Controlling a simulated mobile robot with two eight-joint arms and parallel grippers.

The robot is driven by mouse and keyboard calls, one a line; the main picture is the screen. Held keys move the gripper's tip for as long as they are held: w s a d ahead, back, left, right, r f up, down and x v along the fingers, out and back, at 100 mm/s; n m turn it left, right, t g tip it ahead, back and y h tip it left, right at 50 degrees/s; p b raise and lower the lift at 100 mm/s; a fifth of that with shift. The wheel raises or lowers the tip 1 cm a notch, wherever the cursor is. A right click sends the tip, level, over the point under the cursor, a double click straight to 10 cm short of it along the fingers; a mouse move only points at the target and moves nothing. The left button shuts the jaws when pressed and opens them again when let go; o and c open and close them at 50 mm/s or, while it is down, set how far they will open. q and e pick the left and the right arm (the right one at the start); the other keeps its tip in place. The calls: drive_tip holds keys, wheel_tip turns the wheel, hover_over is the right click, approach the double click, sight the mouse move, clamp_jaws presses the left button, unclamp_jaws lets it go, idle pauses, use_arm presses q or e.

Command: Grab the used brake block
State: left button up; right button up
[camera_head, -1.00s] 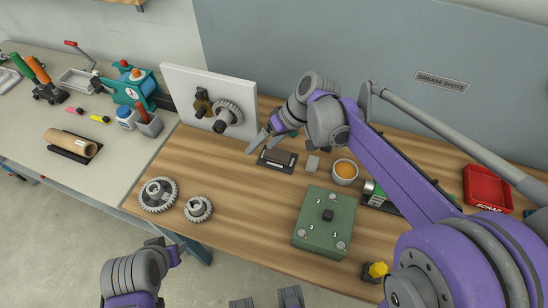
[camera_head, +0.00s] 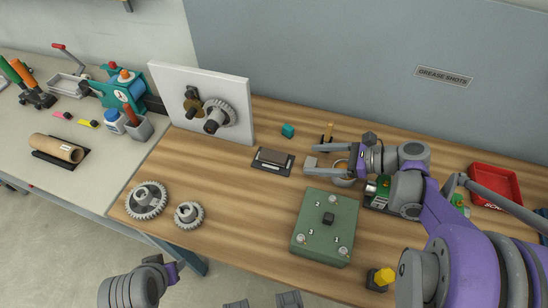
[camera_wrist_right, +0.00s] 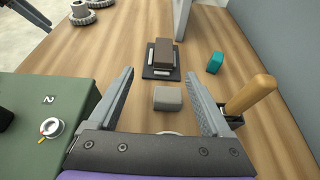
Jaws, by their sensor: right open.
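A small grey block (camera_head: 311,162) lies on the wooden bench. In the wrist view the grey block (camera_wrist_right: 167,98) appears between my right gripper's fingers, with gaps on both sides. My right gripper (camera_head: 313,164) is open and empty, its fingers pointing left; it also shows in the wrist view (camera_wrist_right: 160,74). A brown block (camera_head: 273,156) sits on a dark plate beyond the fingertips, and shows in the wrist view too (camera_wrist_right: 166,53). No label shows which block is the used brake block.
A teal block (camera_head: 287,131) and a wooden handle (camera_head: 327,132) stand behind the fingers. A green numbered box (camera_head: 325,238) is in front. A red scrap tray (camera_head: 494,172) is at right.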

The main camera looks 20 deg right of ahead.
sight(281, 157)
drive_tip(key=x, duration=0.4)
drive_tip(key=shift+w+a+f, duration=0.1)
drive_tip(key=shift+w+a, duration=0.05)
drive_tip(key=shift+a, duration=0.15)
drive_tip(key=x, duration=0.5)
drive_tip(key=shift+w+d+f, duration=0.15)
drive_tip(key=shift+w+f, duration=0.1)
drive_tip(key=shift+w, duration=0.1)
clamp_jaws()
